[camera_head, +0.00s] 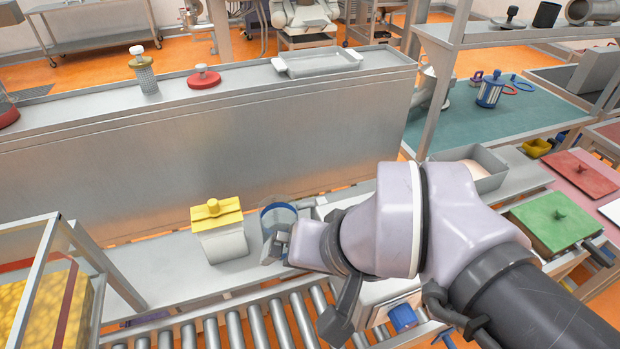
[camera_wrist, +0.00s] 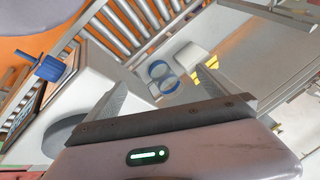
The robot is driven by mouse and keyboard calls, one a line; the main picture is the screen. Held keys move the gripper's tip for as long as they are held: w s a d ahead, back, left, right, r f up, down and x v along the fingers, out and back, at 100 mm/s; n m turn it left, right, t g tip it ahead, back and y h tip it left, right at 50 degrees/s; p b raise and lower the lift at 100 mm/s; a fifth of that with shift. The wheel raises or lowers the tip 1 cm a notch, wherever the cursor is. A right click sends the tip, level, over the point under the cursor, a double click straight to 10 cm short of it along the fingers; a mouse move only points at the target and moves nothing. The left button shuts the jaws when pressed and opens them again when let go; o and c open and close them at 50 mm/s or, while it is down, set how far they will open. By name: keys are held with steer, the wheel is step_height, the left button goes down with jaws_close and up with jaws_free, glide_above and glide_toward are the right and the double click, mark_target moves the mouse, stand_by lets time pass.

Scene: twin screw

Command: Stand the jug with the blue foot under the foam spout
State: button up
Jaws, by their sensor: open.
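A clear jug (camera_head: 279,214) with a blue band stands on the grey bench beside a yellow-lidded container, partly hidden by my gripper (camera_head: 274,246). In the wrist view, two blue rings of a clear vessel, likely this jug (camera_wrist: 159,71), show ahead between my open fingers (camera_wrist: 168,80). My gripper is empty, and I cannot tell whether it touches the jug. A white machine (camera_head: 380,298) with a blue knob (camera_head: 403,317) stands behind my wrist. The knob also shows in the wrist view (camera_wrist: 50,68). I cannot make out the foam spout.
The yellow-lidded container (camera_head: 218,231) stands close left of the jug. A roller conveyor (camera_head: 232,326) runs in front, and a tall metal wall (camera_head: 200,150) stands behind. A glazed case (camera_head: 45,290) is at left. Bench room is clear left of the container.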

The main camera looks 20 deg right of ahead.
steer(key=shift+s+f, duration=0.15)
steer(key=shift+s, duration=0.2)
steer(key=c, duration=0.4)
steer(key=w+r+p, duration=0.1)
steer(key=w, duration=0.1)
steer(key=w+d+r+n+p, duration=0.1)
steer(key=w, duration=0.1)
steer(key=w+r+n+g+p, duration=0.1)
steer(key=w+r, duration=0.1)
steer(key=shift+w+d+r+h, duration=0.1)
steer(key=shift+d+h, duration=0.1)
steer(key=shift+h, duration=0.1)
steer(key=shift+c, duration=0.6)
steer(key=n+g+h+p, duration=0.1)
steer(key=n+g+p, duration=0.4)
glide_above(307, 205)
step_height(307, 205, down, 7)
step_height(307, 205, down, 17)
steer(key=b, duration=0.3)
steer(key=shift+b, duration=0.3)
